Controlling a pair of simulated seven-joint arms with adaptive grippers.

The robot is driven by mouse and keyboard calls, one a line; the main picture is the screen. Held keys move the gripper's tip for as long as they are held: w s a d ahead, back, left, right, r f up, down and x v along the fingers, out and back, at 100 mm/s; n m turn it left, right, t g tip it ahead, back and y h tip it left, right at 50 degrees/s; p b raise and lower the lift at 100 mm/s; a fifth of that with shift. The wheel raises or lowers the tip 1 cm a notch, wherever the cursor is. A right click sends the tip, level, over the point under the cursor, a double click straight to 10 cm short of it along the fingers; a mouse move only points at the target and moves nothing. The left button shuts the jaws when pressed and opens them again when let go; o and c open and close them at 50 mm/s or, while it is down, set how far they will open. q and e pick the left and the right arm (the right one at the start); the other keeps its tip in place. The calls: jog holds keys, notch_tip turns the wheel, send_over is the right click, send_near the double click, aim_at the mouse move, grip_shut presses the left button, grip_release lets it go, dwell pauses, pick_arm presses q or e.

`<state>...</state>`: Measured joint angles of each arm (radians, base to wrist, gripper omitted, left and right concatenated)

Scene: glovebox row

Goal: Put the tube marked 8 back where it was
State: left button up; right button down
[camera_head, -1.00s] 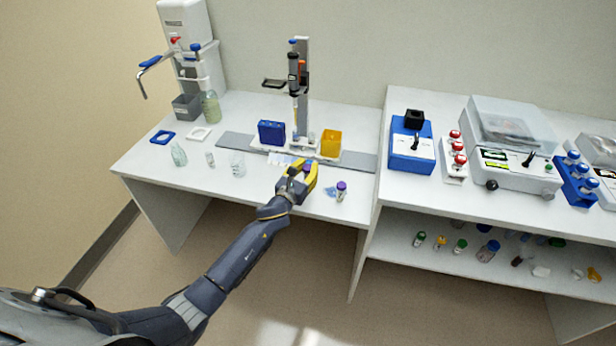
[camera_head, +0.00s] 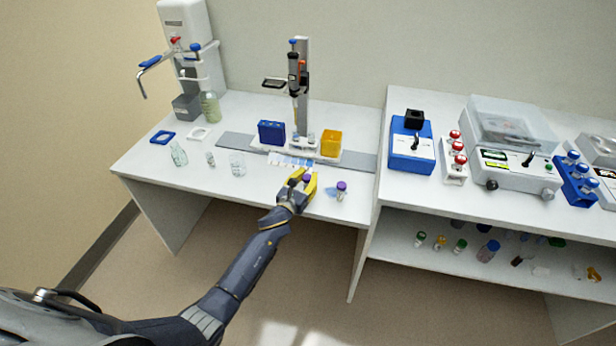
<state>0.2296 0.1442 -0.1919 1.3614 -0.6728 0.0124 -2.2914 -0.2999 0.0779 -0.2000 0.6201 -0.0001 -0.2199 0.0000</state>
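My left gripper (camera_head: 303,180), with yellow fingers, is over the front part of the left bench. Its fingers are closed around a purple-capped tube (camera_head: 307,178); only the cap shows and the fingers hide the body. Another purple-capped tube (camera_head: 341,190) stands upright on the bench just right of the gripper, apart from it. No number is readable on either tube, so I cannot tell which is marked 8. My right gripper is not in view.
Behind the gripper are a blue rack (camera_head: 271,132), a stand (camera_head: 303,85) and a yellow container (camera_head: 331,143). Small glassware, including a clear beaker (camera_head: 237,164), stands to the left. A higher bench (camera_head: 400,188) with devices begins at the right.

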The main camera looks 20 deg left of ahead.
pick_arm(q)
jog(key=o, duration=0.5)
jog(key=shift+r, duration=0.1)
jog(key=s+a, duration=0.2)
jog(key=s, duration=1)
jog(key=s+a+f+n+g+y, duration=0.1)
jog(key=s+f+n+g, duration=0.35)
jog(key=f, duration=0.75)
jog(key=s+a+f+n+g, duration=0.1)
jog(key=s+f+n, duration=0.65)
jog(key=f, duration=0.45)
jog(key=s+a+f+n+g+y, duration=0.1)
jog(key=s+f+n+g, duration=0.2)
jog(key=s+f+n, duration=0.65)
jog(key=s+f+n+g, duration=0.2)
jog(key=s+f+n, duration=0.2)
jog(key=s+f, duration=0.3)
jog(key=s+f+n+g, duration=0.3)
jog(key=s+f, duration=0.3)
jog(key=s, duration=1.1)
jog(key=s+f+n+g, duration=0.3)
jog(key=s+f+n, duration=0.2)
jog(key=s, duration=0.7)
jog(key=shift+d+f+n+y, duration=0.2)
jog(key=shift+f+n+y, duration=0.2)
jog(key=shift+f, duration=0.95)
